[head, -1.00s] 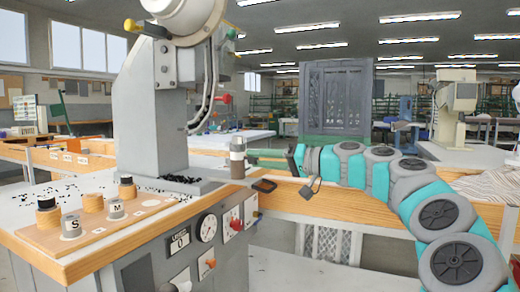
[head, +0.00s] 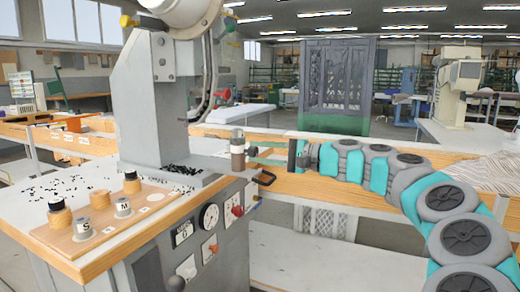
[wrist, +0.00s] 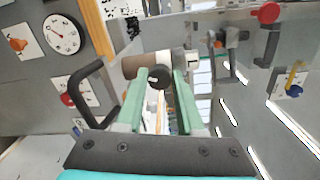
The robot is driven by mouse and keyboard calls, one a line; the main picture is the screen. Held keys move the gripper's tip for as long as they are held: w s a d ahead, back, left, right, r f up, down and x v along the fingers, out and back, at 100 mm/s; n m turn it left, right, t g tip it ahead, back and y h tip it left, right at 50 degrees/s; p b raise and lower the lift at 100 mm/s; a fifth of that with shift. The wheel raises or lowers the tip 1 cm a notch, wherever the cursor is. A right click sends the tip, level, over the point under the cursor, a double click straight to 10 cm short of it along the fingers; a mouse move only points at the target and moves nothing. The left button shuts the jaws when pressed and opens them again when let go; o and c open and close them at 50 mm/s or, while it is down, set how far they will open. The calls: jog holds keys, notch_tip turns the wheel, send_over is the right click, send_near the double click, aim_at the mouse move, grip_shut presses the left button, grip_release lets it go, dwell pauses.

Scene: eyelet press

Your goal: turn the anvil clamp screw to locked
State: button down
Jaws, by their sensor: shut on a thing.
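The anvil clamp screw (wrist: 157,76) is a small dark round knob on the side of a brown upright post (head: 238,158) with a pale band. The post stands at the right edge of the press table. My gripper (wrist: 162,82) has its two green fingers on either side of the screw, shut on it. In the head view my gripper (head: 252,156) reaches the post from the right, with its fingers level; the screw itself is hidden there. I cannot read any locked mark on the screw.
A black bar handle (wrist: 88,92) sticks out close to the left of my fingers; it also shows in the head view (head: 265,178). The front panel has a gauge (head: 209,217) and knobs. The grey press column (head: 150,110) rises left of the post. Black and wooden pieces stand on the wooden board (head: 110,228).

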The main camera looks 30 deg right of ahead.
jog(key=m, duration=0.6)
jog(key=shift+f, duration=0.15)
jog(key=m, duration=0.7)
jog(key=shift+y, duration=0.3)
jog(key=c, duration=0.5)
grip_release()
jog(key=shift+d, duration=0.15)
jog(key=v, duration=0.7)
jog(key=shift+s+d+b, duration=0.15)
jog(key=shift+s+b, duration=0.15)
